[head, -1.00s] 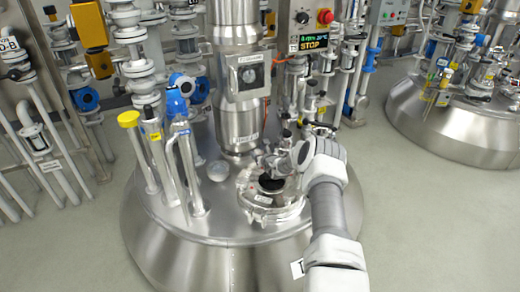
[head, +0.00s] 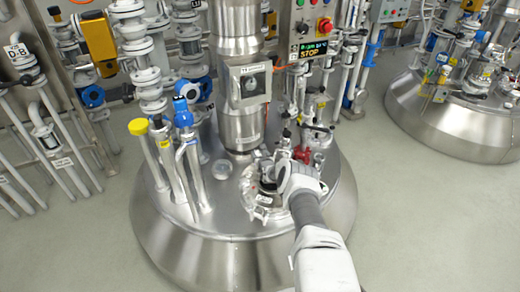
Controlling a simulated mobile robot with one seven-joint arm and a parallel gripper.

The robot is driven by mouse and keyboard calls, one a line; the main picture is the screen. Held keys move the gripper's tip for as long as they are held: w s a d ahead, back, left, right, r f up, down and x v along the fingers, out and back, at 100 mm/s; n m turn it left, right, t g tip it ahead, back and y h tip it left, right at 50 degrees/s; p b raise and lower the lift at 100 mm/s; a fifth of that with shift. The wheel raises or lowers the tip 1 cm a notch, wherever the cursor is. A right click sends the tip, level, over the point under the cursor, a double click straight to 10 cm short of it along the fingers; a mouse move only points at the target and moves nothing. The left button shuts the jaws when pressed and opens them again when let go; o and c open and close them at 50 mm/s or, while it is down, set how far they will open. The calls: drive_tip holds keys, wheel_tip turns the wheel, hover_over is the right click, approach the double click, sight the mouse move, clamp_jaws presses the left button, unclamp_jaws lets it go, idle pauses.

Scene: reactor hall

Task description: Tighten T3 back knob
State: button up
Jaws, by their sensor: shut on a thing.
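The T3 vessel (head: 160,215) is a wide steel dome with a tall steel column. On its lid, right of the column base, is a round hatch (head: 261,200) with a metal rim and small fittings. My gripper (head: 270,172) reaches in from the right over the back of this hatch. Its fingers are small and partly blurred, and they look closed around a small fitting at the hatch's back edge, which I take to be the back knob. The knob itself is mostly hidden by the fingers and my white wrist.
A red fitting (head: 302,155) and valves stand close behind my wrist. A control box with a STOP display (head: 308,50) is behind.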

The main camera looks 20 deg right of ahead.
drive_tip(key=shift+s+f, duration=0.1)
drive_tip(key=shift+s, duration=0.15)
drive_tip(key=o, duration=1.4)
drive_tip(key=shift+s, duration=0.1)
drive_tip(key=shift+p, duration=0.3)
drive_tip(key=shift+s+a+r+p, duration=0.1)
drive_tip(key=shift+s+r+p, duration=0.3)
drive_tip(key=shift+p, duration=0.25)
drive_tip(key=p+v, duration=0.7)
drive_tip(key=v, duration=0.9)
drive_tip(key=shift+s+a, duration=0.1)
drive_tip(key=shift+a, duration=0.1)
